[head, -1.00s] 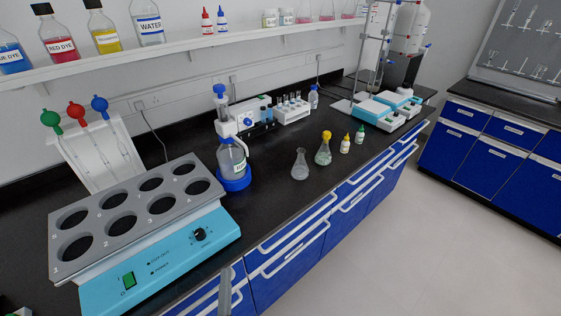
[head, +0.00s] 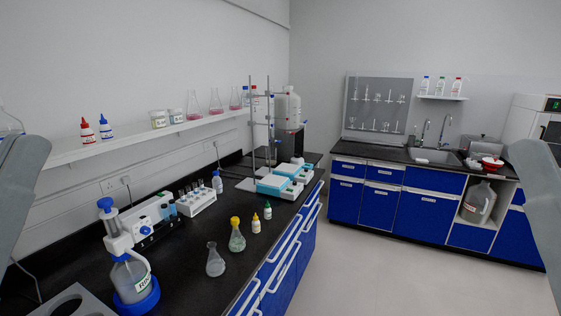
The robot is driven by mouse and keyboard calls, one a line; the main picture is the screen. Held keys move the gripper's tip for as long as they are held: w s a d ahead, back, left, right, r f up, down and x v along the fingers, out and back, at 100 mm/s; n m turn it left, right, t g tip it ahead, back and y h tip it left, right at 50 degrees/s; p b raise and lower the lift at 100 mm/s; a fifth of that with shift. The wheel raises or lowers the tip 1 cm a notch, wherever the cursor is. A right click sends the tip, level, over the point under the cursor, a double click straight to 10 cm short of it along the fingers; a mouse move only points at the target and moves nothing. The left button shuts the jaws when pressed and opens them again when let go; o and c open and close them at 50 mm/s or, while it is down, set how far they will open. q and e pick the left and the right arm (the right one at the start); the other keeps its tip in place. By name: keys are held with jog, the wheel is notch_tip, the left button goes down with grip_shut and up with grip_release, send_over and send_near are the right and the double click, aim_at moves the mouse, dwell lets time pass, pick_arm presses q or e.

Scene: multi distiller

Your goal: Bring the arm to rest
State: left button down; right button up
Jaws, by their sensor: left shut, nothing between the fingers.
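A grey link of my left arm stands at the left edge of the head view, and a matching link of my right arm stands at the right edge. No fingers of either gripper show in the picture. Neither arm link visibly touches anything on the bench.
The black bench (head: 185,262) holds a blue-based bottle dispenser (head: 134,277), a tube rack (head: 196,201), a clear flask (head: 215,261), a yellow-capped flask (head: 237,237) and small dropper bottles. A wall shelf (head: 150,140) runs above it. The floor (head: 390,270) is clear.

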notch_tip(320, 180, up, 38)
jog(key=p, duration=3.8)
